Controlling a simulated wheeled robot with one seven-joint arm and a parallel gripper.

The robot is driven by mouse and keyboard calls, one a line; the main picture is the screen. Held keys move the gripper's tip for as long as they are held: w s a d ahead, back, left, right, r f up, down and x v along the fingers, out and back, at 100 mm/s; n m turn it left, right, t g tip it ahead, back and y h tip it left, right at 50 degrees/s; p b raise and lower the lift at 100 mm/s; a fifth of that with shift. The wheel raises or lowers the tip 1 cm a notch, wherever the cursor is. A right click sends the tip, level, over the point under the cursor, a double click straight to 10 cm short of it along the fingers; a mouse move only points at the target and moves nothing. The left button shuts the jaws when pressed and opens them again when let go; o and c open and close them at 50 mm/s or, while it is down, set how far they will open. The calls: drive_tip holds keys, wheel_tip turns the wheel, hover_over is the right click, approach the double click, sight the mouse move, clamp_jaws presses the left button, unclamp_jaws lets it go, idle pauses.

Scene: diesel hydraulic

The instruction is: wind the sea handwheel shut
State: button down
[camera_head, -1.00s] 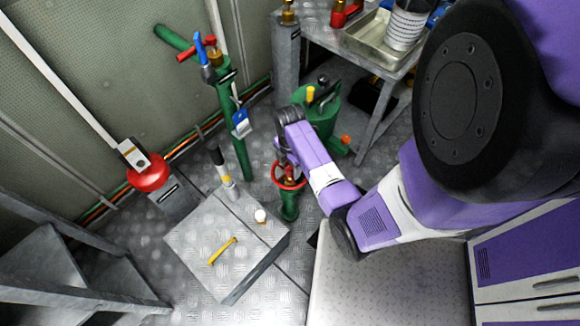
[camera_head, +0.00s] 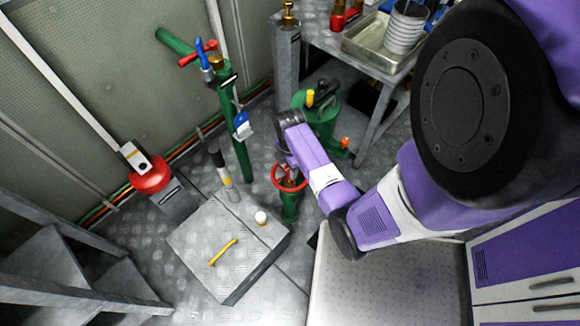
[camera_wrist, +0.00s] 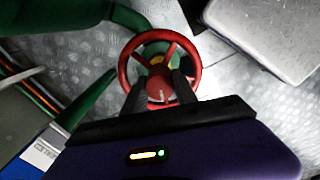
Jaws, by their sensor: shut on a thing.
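The red handwheel (camera_head: 276,183) sits on top of a short green valve body (camera_head: 289,207) beside the grey box, in the middle of the head view. In the wrist view its round rim (camera_wrist: 124,72), spokes and red hub show from above. My gripper (camera_wrist: 160,80) reaches over the wheel with one dark finger on each side of the hub and is shut on the handwheel. The exact contact is partly hidden by the fingers. In the head view my purple wrist covers the far side of the wheel. No label naming the wheel can be read.
A grey box (camera_head: 215,245) with a yellow handle stands left of the valve. A green pipe post (camera_head: 236,130) with a blue lever rises behind. A green canister (camera_head: 319,125) stands close beyond my wrist. A second red round fitting (camera_head: 150,182) is at the left wall.

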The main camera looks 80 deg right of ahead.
drive_tip(key=m+p, duration=0.2)
drive_tip(key=m, duration=0.1)
drive_tip(key=shift+r+p, duration=0.2)
drive_tip(key=shift+p, duration=0.15)
drive_tip(key=m+p, duration=0.2)
drive_tip(key=m, duration=0.3)
drive_tip(key=m+p, duration=0.2)
drive_tip(key=m, duration=0.2)
drive_tip(key=shift+f, duration=0.1)
drive_tip(key=m+p, duration=0.1)
drive_tip(key=m, duration=0.4)
drive_tip(key=m+p, duration=0.1)
drive_tip(key=m, duration=0.3)
drive_tip(key=shift+m, duration=0.3)
drive_tip(key=m, duration=0.3)
drive_tip(key=shift+m+p, duration=0.3)
drive_tip(key=m, duration=0.3)
drive_tip(key=shift+m, duration=0.3)
drive_tip(key=shift+f+m+p, duration=0.1)
drive_tip(key=shift+m+p, duration=0.35)
drive_tip(key=shift+m, duration=1.35)
